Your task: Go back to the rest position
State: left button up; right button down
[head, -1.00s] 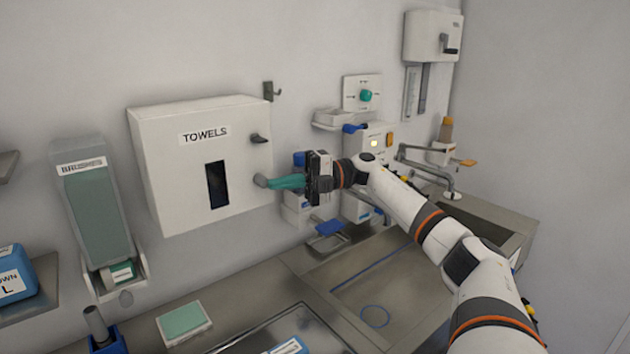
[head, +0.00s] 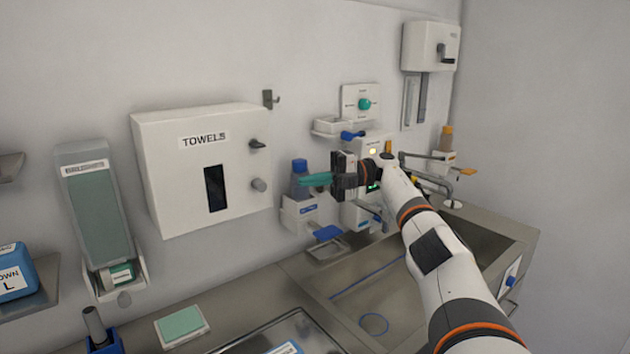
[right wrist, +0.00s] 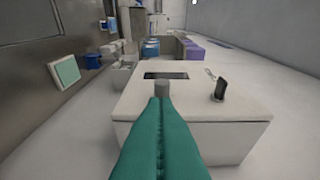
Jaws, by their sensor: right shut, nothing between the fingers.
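My right gripper (head: 316,180) has green-covered fingers. They are shut with nothing between them, and point left in the head view, in front of the blue-capped bottle. The white TOWELS dispenser (head: 175,180) on the wall is to the left of the fingertips, with a clear gap. My left gripper is not in view.
A blue-capped bottle (head: 299,180) stands in a wall holder behind my fingers. A steel sink (head: 375,285) lies below my right arm. A green-fronted BRUSHES dispenser (head: 95,205) hangs at the left. A wall box with a crank (head: 430,46) is at the upper right. The space left of my fingertips is free.

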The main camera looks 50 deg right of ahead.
jog(key=shift+d+r, duration=0.1)
jog(key=shift+d, duration=0.5)
